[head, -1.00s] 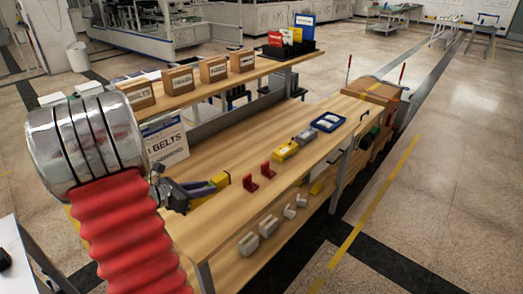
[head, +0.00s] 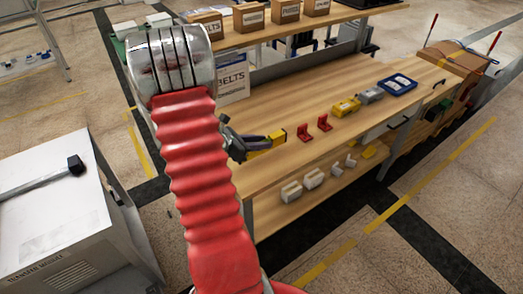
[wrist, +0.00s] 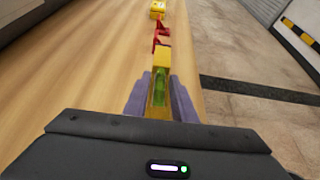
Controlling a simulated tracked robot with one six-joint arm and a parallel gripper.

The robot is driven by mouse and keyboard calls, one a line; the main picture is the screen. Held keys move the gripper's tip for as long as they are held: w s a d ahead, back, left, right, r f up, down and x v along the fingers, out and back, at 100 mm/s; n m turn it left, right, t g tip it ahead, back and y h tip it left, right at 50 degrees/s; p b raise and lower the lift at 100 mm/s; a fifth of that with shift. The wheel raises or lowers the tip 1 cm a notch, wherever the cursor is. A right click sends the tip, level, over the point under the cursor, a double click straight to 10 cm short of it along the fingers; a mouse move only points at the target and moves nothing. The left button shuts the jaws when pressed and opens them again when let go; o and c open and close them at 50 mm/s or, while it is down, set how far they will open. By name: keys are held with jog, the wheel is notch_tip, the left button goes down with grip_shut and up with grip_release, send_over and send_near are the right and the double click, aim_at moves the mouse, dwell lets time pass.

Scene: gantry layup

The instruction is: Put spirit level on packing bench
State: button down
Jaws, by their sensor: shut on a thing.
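The spirit level (wrist: 160,83) is a yellow bar with a green vial. It stands between the two grey-purple fingers of my gripper (wrist: 162,100) in the wrist view. In the head view my gripper (head: 250,146) is at the near left end of the wooden bench (head: 262,172), shut on the level (head: 279,137). The level points along the bench towards two red brackets. I cannot tell whether it touches the top. This wooden bench has no readable name, so I cannot tell whether it is the packing bench.
Red brackets (head: 304,132), a yellow case (head: 346,107), a grey block (head: 370,95) and a blue tray (head: 397,84) line the bench. Brown boxes (head: 249,17) stand on its raised shelf. A white cabinet (head: 75,205) with a hammer (head: 45,179) is at left.

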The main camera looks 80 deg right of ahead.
jog(key=shift+f, duration=2.05)
jog(key=shift+f, duration=0.15)
jog(key=c, duration=1.5)
grip_release()
jog(key=shift+o, duration=0.2)
jog(key=v, duration=1.2)
